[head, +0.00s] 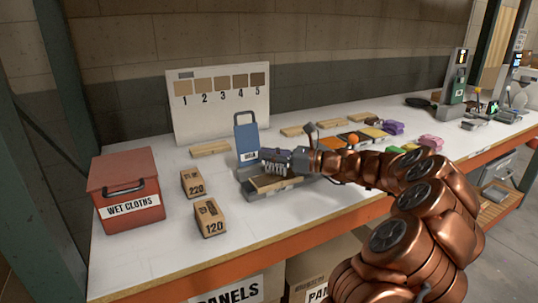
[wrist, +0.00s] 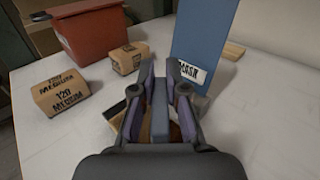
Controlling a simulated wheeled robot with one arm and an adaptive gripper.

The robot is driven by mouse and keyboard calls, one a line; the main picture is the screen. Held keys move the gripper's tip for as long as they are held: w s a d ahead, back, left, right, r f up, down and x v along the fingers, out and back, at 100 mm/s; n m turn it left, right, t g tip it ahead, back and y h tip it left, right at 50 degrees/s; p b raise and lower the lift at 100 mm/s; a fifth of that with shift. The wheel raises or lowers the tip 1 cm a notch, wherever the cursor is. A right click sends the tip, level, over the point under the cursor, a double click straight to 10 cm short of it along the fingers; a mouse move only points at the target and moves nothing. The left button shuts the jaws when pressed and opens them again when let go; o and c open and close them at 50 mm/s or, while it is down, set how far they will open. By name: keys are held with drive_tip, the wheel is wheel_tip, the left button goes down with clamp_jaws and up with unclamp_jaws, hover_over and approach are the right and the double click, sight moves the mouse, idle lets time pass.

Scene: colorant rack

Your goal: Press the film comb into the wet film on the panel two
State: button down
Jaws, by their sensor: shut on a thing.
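My gripper (head: 284,160) is at the end of the copper-coloured arm, low over a tan panel (head: 274,183) in a grey tray (head: 249,194). I cannot read a number on this panel. In the wrist view my gripper (wrist: 160,75) is shut on a flat grey-blue piece (wrist: 160,112), which I take as the film comb. Its lower edge is hidden, so contact with the panel cannot be told. Part of the brown panel (wrist: 175,132) shows below the fingers.
A blue handled holder (head: 246,138) stands close behind the gripper. Sanding blocks marked 220 (head: 193,184) and 120 (head: 210,218) and a red wet-cloths box (head: 127,187) are to the left. A numbered swatch board (head: 222,103) stands behind. Several coloured pieces lie right.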

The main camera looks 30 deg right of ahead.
drive_tip(key=shift+f, duration=0.55)
idle(1.0)
drive_tip(key=shift+r, duration=0.1)
drive_tip(key=shift+r+p, duration=3.45)
